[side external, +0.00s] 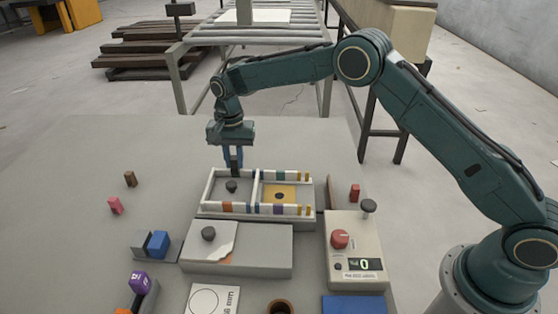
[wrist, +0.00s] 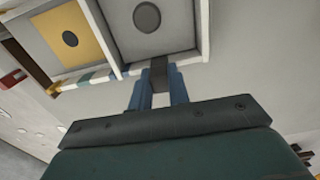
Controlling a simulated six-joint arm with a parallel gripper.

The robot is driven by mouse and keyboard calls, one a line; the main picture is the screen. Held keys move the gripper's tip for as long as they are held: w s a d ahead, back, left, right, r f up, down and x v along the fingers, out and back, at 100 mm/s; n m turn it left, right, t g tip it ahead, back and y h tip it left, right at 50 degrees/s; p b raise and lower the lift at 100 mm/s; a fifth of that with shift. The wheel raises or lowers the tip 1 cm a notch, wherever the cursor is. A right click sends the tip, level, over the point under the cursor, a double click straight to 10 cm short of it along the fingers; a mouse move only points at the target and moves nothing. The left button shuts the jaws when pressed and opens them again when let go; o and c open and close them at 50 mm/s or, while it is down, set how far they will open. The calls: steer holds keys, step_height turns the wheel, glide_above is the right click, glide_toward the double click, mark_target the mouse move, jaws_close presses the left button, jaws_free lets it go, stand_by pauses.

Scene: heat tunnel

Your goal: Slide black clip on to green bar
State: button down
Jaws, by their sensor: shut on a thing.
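My gripper (side external: 235,165) points down at the back wall of the two-part tray. Its blue fingers are shut on a small black clip, which shows between the fingertips in the wrist view (wrist: 160,76). The clip is at the back rim of the left compartment; whether it touches the rim I cannot tell. A teal-green bar section (side external: 281,175) is on the same back rim, to the right, behind the yellow compartment. In the wrist view teal stripes on the rim (wrist: 99,77) lie left of the fingers. The clip's lower part is partly hidden.
The tray (side external: 207,190) has a grey left and a yellow right compartment, each with a dark round piece. Coloured bands line its front rim. A control box (side external: 355,240) with a red knob stands right. Small blocks (side external: 115,205) lie left. The table behind the tray is clear.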

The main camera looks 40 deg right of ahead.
mark_target(233, 158)
steer(key=shift+f, duration=0.55)
steer(key=c, duration=1.3)
jaws_free()
steer(key=shift+o, duration=0.2)
steer(key=shift+d, duration=0.1)
step_height(233, 158, up, 14)
steer(key=shift+c, duration=0.4)
